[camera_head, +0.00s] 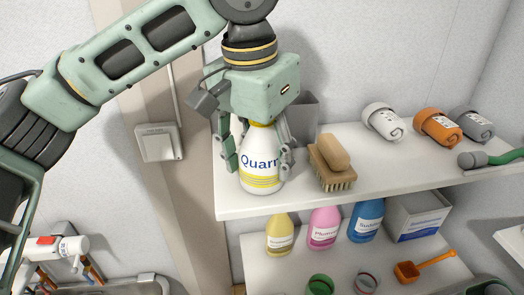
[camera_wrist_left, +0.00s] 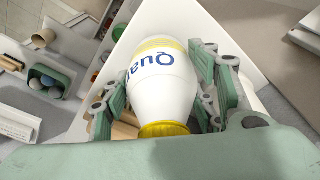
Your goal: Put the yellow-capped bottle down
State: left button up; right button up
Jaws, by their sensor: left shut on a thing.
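The yellow-capped bottle (camera_head: 260,172) is white with blue lettering and yellow stripes near its base. It stands upright at the left end of the upper white shelf (camera_head: 370,192); whether its base touches the shelf I cannot tell for sure. My left gripper (camera_head: 258,150) comes from above and is shut on the bottle, with fingers on both sides. In the left wrist view the bottle (camera_wrist_left: 160,85) lies between the fingers, its yellow cap (camera_wrist_left: 163,129) close to the palm. The cap is mostly hidden by the gripper in the head view. My right gripper is not in view.
A wooden brush (camera_head: 332,164) sits just right of the bottle, with a grey container (camera_head: 302,118) behind. White, orange and grey rolled items (camera_head: 438,128) lie further right. Yellow, pink and blue bottles (camera_head: 324,229) stand on the lower shelf. The front middle of the upper shelf is clear.

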aim_at(255, 136)
pick_arm(q)
jog(key=o, duration=1.4)
jog(key=shift+w, duration=0.1)
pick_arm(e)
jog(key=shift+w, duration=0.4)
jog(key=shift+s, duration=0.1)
pick_arm(q)
jog(key=shift+r, duration=0.4)
jog(key=r, duration=0.3)
jog(key=s+r+b, duration=0.1)
jog(key=r, duration=0.3)
jog(key=a+r, duration=0.1)
jog(key=r, duration=0.2)
jog(key=shift+s+r+b, duration=0.3)
jog(key=shift+r, duration=0.4)
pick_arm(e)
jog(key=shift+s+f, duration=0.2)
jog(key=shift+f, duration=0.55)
